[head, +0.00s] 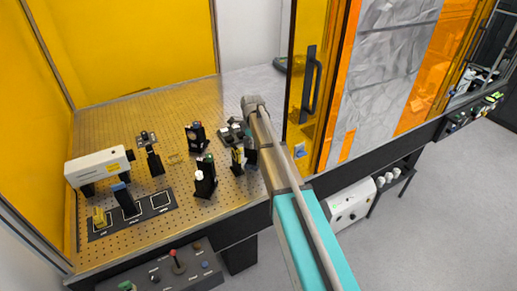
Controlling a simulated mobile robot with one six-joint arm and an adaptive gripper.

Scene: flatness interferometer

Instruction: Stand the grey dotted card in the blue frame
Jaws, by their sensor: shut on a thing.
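A small blue piece (122,196) stands at the middle marked square of the black mat; it is too small to tell whether it is the blue frame. I cannot make out the grey dotted card anywhere in this view. My arm reaches in from the lower right, over the front edge of the perforated bench, and ends in a grey wrist joint above the bench's right part. My gripper's fingers cannot be picked out; the arm hides that area.
The black mat (175,205) has a yellow piece (99,217) at its left square; its right square is bare. Several black optical mounts, including one (205,176), stand mid-bench. A white box (98,167) stands at left. Yellow panels enclose the bench (140,115); its back left is clear.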

